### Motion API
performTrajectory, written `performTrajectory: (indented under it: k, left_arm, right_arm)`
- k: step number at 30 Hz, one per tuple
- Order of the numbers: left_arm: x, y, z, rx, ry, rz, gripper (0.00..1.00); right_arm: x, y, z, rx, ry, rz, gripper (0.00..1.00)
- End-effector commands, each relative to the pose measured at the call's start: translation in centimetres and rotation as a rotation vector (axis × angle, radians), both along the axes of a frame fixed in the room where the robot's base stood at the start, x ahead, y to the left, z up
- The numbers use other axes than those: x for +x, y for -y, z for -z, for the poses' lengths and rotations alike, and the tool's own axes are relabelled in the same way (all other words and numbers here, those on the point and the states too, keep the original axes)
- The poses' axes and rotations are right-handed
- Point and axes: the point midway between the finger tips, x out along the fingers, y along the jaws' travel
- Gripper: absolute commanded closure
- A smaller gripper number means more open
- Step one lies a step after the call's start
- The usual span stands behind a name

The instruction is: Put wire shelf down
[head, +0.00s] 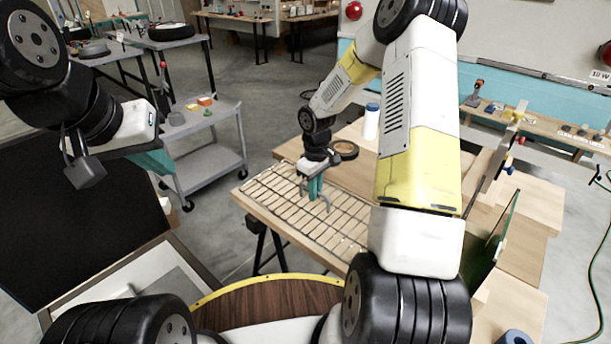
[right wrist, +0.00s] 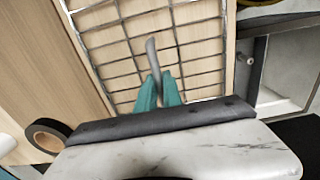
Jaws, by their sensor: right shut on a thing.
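The wire shelf (head: 345,222) is a dark metal grid, lying flat on or just above the light wooden tabletop; I cannot tell if it touches everywhere. In the right wrist view its grid (right wrist: 125,45) fills the top middle. My right gripper (head: 315,190) is above the middle of the shelf, its teal fingers shut on a grey upright loop of the shelf. In the right wrist view the fingertips (right wrist: 158,80) close around this loop. My left gripper (head: 152,160) hangs at the left, away from the shelf, and its fingers are mostly hidden behind its own white housing.
The wooden table (head: 243,198) carries the shelf. A roll of tape (head: 344,150) and a white bottle with a blue cap (head: 371,122) stand behind it. A grey cart (head: 215,160) is to the left. A dark panel (head: 70,215) stands at the far left.

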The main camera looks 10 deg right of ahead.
Motion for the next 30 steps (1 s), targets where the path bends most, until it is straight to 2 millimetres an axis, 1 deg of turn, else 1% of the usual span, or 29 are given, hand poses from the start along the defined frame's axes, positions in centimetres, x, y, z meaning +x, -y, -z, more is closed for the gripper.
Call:
performTrajectory:
  k: [7, 8, 9, 11, 20, 23, 26, 30]
  left_arm:
    - [0.0, 0.0, 0.0, 0.0, 0.0, 0.0, 1.0]
    - [0.0, 0.0, 0.0, 0.0, 0.0, 0.0, 1.0]
    - [0.0, 0.0, 0.0, 0.0, 0.0, 0.0, 1.0]
    - [0.0, 0.0, 0.0, 0.0, 0.0, 0.0, 1.0]
    - [0.0, 0.0, 0.0, 0.0, 0.0, 0.0, 1.0]
    - [0.0, 0.0, 0.0, 0.0, 0.0, 0.0, 1.0]
    - [0.0, 0.0, 0.0, 0.0, 0.0, 0.0, 1.0]
    - [0.0, 0.0, 0.0, 0.0, 0.0, 0.0, 1.0]
  right_arm:
    - [0.1, 0.0, 0.2, 0.0, 0.001, 0.0, 1.0]
    - [0.0, 0.0, 0.2, 0.001, 0.001, 0.0, 0.86]
    - [0.0, 0.0, 0.2, 0.001, 0.001, 0.001, 0.78]
    - [0.0, 0.0, 0.2, 0.001, 0.001, 0.001, 0.68]
    - [0.0, 0.0, 0.1, 0.001, 0.001, 0.001, 0.68]
    - [0.1, 0.0, -0.5, 0.0, 0.003, 0.001, 0.68]
    - [0.2, 0.0, -1.9, -0.001, 0.006, 0.001, 0.68]
    - [0.2, 0.1, -4.9, -0.001, 0.006, 0.003, 0.68]
